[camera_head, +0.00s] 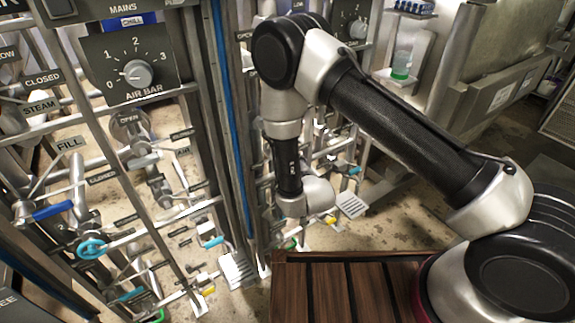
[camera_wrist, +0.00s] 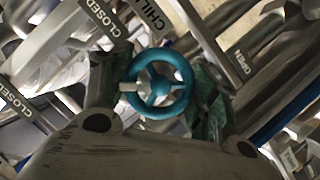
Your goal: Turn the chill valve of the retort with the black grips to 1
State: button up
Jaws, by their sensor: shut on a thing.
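A teal handwheel (camera_wrist: 162,88) with a pale knob on its rim shows in the wrist view. It sits between the two green-padded fingers of my gripper (camera_wrist: 157,95), one at each side of its rim. My gripper is shut on this wheel. A label starting "CHIL" (camera_wrist: 150,14) is just above it, with CLOSED (camera_wrist: 103,18) to the left and OPEN (camera_wrist: 239,62) to the right. In the head view my wrist hangs in front of the right-hand pipe frame; the fingers and the held wheel are hidden there. I cannot make out any black grips.
In the head view, an AIR BAR dial panel (camera_head: 130,64) stands at the left, its pointer near the low end. A second teal wheel (camera_head: 91,248) and a blue-handled lever (camera_head: 52,211) are below it. Pipes crowd around my wrist. A slatted wooden surface (camera_head: 333,292) lies below my arm.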

jog(key=shift+n+t+h, duration=0.3)
jog(key=shift+n, duration=0.3)
dwell(0.3)
jog(key=o, duration=1)
jog(key=shift+o, duration=0.2)
jog(key=shift+s, duration=0.1)
jog(key=v, duration=1.2)
